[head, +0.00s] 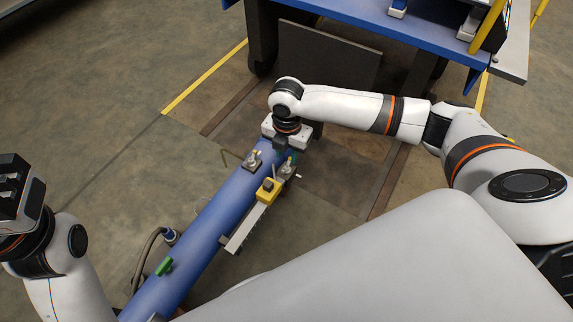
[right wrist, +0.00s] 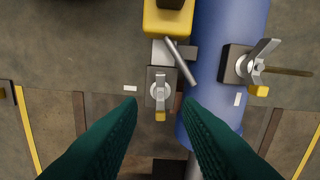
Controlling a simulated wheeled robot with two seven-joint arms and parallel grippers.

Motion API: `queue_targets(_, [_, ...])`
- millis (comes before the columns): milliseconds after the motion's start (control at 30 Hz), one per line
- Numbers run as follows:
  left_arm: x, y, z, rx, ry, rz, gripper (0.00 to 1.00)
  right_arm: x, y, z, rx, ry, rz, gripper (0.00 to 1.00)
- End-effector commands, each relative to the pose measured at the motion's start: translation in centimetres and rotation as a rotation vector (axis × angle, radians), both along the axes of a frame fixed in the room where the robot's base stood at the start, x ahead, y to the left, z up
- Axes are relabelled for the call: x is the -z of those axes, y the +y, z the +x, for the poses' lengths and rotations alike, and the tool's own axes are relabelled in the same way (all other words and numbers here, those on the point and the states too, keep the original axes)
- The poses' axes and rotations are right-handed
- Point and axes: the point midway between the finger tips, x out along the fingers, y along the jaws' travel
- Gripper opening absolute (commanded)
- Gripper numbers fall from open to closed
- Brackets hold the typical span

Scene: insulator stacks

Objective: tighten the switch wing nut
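A silver wing nut (right wrist: 160,90) with a yellow tip sits on a small grey plate beside the blue tube (right wrist: 222,90), close to a yellow block (right wrist: 168,18). In the head view this wing nut (head: 286,170) is just below my right gripper (head: 290,157). In the right wrist view my green fingers (right wrist: 160,108) are spread apart on either side of it, apart from it and empty. A second wing nut (right wrist: 258,62) is on the tube's other side, also visible in the head view (head: 253,160). My left gripper (head: 14,188) is at the left edge; its fingers are unclear.
The blue tube runs diagonally, with a green handle (head: 164,266) lower down. A grey bar (head: 243,230) lies along its side by the yellow block. A loose-looking grey rod (right wrist: 182,62) angles near the wing nut. A blue-edged table (head: 350,30) stands behind; floor is open at left.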

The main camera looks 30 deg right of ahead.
Motion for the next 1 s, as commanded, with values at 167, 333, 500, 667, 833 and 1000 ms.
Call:
queue_targets(167, [-0.4, -0.1, -0.5, -0.003, -0.05, 0.004, 0.0, 3.0, 0.0, 0.0, 0.001, 0.001, 0.0, 0.32])
queue_targets(333, [-0.9, -0.2, -0.7, -0.004, -0.068, 0.005, 0.0, 3.9, 0.0, 0.0, 0.001, 0.0, 0.0, 0.32])
queue_targets(500, [-1.1, -0.2, -0.7, -0.004, -0.069, 0.006, 0.0, 3.9, 0.0, 0.0, 0.001, 0.0, 0.0, 0.32])
queue_targets(667, [-1.1, -0.2, -0.7, -0.004, -0.068, 0.006, 0.0, 3.9, 0.0, 0.0, 0.001, 0.0, 0.0, 0.25])
queue_targets(833, [-1.1, -0.2, -0.7, -0.004, -0.068, 0.006, 0.0, 3.9, 0.0, 0.0, 0.001, 0.0, 0.0, 0.0])
queue_targets(1000, [-1.1, -0.2, -0.7, -0.004, -0.068, 0.006, 0.0, 3.9, 0.0, 0.0, 0.003, 0.0, 0.0, 0.0])
